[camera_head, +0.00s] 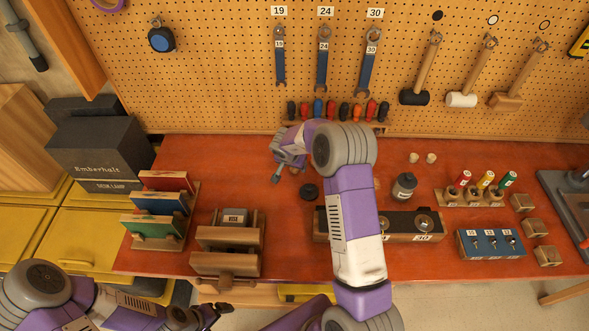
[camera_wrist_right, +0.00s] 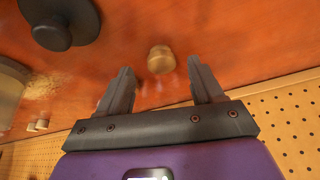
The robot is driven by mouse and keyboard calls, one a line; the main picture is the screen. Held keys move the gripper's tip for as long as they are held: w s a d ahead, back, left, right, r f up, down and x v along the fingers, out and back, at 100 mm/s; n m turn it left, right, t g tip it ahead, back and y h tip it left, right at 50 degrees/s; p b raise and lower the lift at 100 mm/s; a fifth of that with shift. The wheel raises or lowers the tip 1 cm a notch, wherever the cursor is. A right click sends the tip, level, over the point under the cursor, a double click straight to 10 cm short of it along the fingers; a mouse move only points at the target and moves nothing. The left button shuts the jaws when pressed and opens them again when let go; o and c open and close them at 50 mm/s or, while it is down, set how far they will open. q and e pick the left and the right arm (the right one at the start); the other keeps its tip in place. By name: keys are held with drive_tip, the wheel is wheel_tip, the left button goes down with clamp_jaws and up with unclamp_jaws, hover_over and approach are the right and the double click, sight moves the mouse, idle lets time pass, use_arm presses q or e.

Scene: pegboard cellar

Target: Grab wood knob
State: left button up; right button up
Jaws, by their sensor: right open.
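A small round wood knob (camera_wrist_right: 161,60) stands on the red-brown tabletop in the right wrist view, ahead of my right gripper and between the lines of its two fingers. My right gripper (camera_wrist_right: 160,85) is open, with nothing between its fingers; it also shows in the head view (camera_head: 289,174), low over the table's back left. There I cannot make out this knob, which the gripper or arm seems to hide. Two similar pale knobs (camera_head: 422,158) stand at the back of the table. My left gripper (camera_head: 222,309) is low at the front edge, its jaws unclear.
A black lidlike disc with a knob (camera_head: 308,191) lies near my right gripper. A screwdriver rack (camera_head: 335,124) runs along the pegboard behind. A grey bottle (camera_head: 404,186), a wooden vise-like block (camera_head: 228,248) and a blue socket holder (camera_head: 491,243) stand around the table.

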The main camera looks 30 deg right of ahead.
drive_tip(key=shift+x, duration=1.1)
drive_tip(key=c, duration=1.1)
